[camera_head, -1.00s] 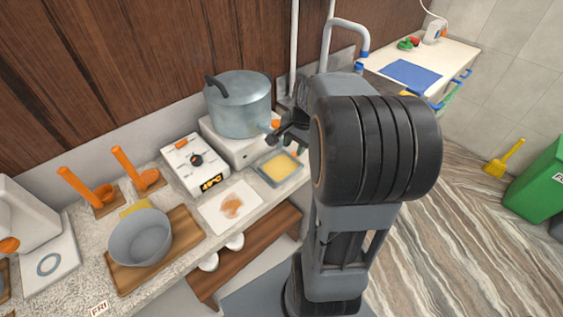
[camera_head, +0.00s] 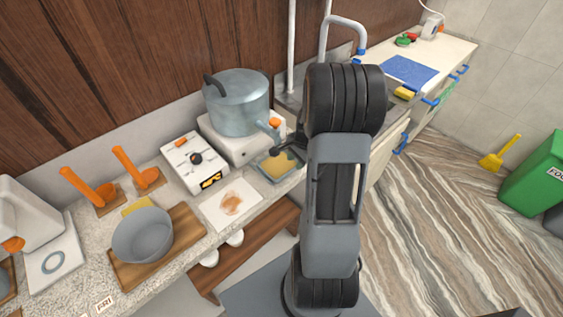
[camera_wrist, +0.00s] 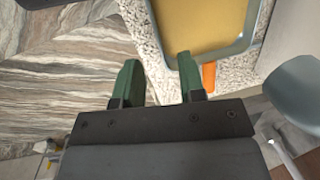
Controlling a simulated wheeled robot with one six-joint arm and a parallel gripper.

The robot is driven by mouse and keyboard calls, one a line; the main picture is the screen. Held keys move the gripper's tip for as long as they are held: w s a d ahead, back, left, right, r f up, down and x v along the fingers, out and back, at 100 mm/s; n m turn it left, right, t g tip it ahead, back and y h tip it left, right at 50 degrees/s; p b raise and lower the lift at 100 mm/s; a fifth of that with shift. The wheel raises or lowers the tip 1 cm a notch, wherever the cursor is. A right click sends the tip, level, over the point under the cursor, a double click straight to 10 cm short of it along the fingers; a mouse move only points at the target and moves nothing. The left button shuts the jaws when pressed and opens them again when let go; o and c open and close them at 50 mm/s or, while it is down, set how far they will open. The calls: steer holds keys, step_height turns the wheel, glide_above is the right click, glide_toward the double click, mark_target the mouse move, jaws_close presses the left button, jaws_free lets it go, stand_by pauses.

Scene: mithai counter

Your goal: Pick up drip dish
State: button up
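The drip dish (camera_head: 268,176) is a shallow grey-blue rectangular tray with yellow contents. It sits at the counter's front edge, below the tap of the big metal pot (camera_head: 238,108). In the wrist view the dish (camera_wrist: 247,30) fills the top, its near rim just beyond my fingertips. My gripper (camera_wrist: 159,72) is open and empty, its two green fingers apart, and no contact with the dish shows. In the head view my gripper (camera_head: 284,148) is dark and small above the dish's right part, partly hiding it.
A white stove-like block (camera_head: 240,145) carries the pot. Left of the dish lie a white sheet with a brown stain (camera_head: 218,217), a white control box (camera_head: 196,164) and a grey bowl (camera_head: 142,236) on a board.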

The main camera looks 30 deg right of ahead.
mark_target(294, 167)
steer(key=shift+w+a+f, duration=0.1)
steer(key=shift+w+f, duration=0.05)
steer(key=shift+f, duration=0.8)
steer(key=shift+w+f, duration=0.1)
steer(key=shift+f, duration=0.85)
jaws_close()
